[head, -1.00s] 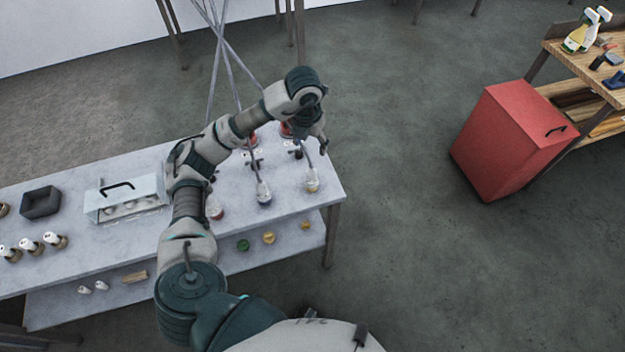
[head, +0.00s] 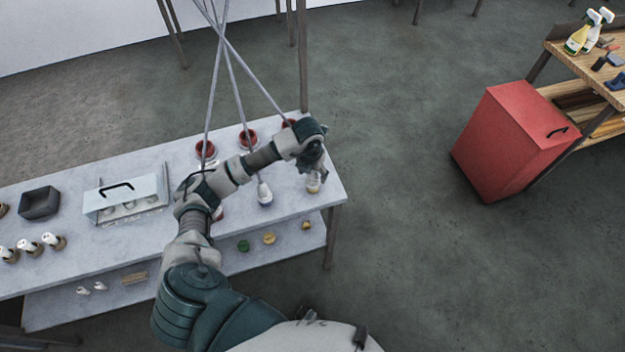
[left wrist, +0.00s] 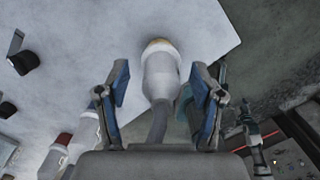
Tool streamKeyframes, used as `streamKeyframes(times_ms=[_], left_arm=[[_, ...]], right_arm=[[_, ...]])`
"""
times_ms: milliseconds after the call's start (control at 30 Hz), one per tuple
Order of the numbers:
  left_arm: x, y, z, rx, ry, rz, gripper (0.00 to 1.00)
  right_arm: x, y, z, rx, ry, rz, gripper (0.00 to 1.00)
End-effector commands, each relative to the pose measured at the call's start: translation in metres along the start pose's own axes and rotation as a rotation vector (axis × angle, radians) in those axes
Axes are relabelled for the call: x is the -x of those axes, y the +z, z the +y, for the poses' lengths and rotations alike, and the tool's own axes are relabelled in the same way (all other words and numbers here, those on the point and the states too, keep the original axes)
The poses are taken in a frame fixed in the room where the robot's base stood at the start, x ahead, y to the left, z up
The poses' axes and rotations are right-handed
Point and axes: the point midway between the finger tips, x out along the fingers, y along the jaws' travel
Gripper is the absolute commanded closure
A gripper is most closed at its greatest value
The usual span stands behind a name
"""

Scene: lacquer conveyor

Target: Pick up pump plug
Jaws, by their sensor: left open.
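A white bottle-shaped piece (left wrist: 160,74) with a yellow-orange end and a grey tube shows in the left wrist view; it appears to be the pump plug. It stands near the table's right end in the head view (head: 313,183), partly hidden by my gripper. My left gripper (head: 314,165) is over it. In the left wrist view my left gripper (left wrist: 159,82) is open, with a blue-padded finger on each side of the piece.
Similar pieces, one with a blue base (head: 265,194), stand to the left. Red cups (head: 248,138) and thin poles (head: 232,70) are behind on the grey table (head: 135,245). Black fittings (left wrist: 22,62) show in the wrist view. A red cabinet (head: 510,140) stands apart at right.

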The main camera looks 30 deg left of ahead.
Motion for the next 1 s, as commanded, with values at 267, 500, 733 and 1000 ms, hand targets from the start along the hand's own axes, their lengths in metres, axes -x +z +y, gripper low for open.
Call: streamKeyframes(times_ms=[267,500,733,1000], left_arm=[[-0.002,0.0,-0.002,-0.001,0.001,-0.001,0.38],[-0.002,0.0,-0.002,-0.001,0.001,0.0,0.98],[-0.002,0.0,0.0,0.0,0.0,-0.001,1.0],[0.011,0.003,0.0,-0.001,-0.001,-0.003,1.0]], right_arm=[[0.0,-0.001,-0.002,0.0,-0.003,0.003,0.0],[0.0,-0.002,-0.003,0.0,-0.004,0.003,0.0],[0.0,-0.002,-0.002,0.0,-0.003,0.002,0.0],[0.0,-0.002,-0.002,0.0,-0.002,-0.001,0.0]])
